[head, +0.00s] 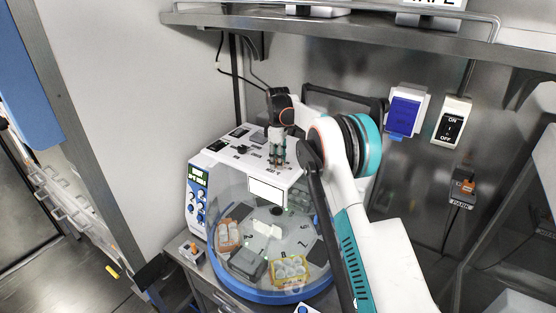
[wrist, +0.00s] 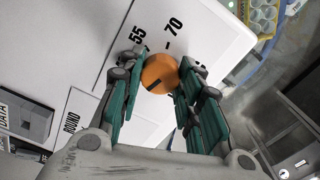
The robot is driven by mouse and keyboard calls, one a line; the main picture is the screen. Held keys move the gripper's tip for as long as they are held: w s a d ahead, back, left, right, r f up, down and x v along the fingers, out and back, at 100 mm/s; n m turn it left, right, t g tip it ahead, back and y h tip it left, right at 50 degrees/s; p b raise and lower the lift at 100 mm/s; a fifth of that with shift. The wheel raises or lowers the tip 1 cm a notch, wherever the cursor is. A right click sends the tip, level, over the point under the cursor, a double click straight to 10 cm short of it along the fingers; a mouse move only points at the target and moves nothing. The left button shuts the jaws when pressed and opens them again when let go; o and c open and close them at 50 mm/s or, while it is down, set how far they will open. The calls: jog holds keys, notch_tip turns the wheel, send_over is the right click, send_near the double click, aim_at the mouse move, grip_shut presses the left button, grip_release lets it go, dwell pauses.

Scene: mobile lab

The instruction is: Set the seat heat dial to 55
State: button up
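The seat heat dial is a round orange knob (wrist: 160,73) on a white panel in the wrist view. A short dark mark on its face runs from near the middle toward the lower left. The printed numbers 55 and 70 stand above it, 55 to the left and 70 to the right. My gripper (wrist: 161,76) has one green finger on each side of the knob, tips close to its edge; I cannot tell whether both press on it. In the head view my gripper (head: 277,163) points down at the machine's white top, and the knob there is too small to make out.
The white machine (head: 198,222) has a clear round lid with a blue rim (head: 257,297) in front of the panel. A steel shelf (head: 350,33) hangs above. A blue-faced box (head: 403,116) and an ON/OFF switch (head: 451,126) are on the back wall.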

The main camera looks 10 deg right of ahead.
jog(key=shift+m, duration=0.3)
jog(key=m+b, duration=0.2)
jog(key=m, duration=0.2)
jog(key=m+b, duration=0.2)
jog(key=m, duration=0.3)
jog(key=shift+m, duration=0.4)
jog(key=m, duration=0.4)
jog(key=shift+b, duration=0.35)
jog(key=m, duration=0.5)
jog(key=shift+d, duration=0.1)
jog(key=shift+m, duration=0.3)
jog(key=o, duration=1)
jog(key=shift+o, duration=0.2)
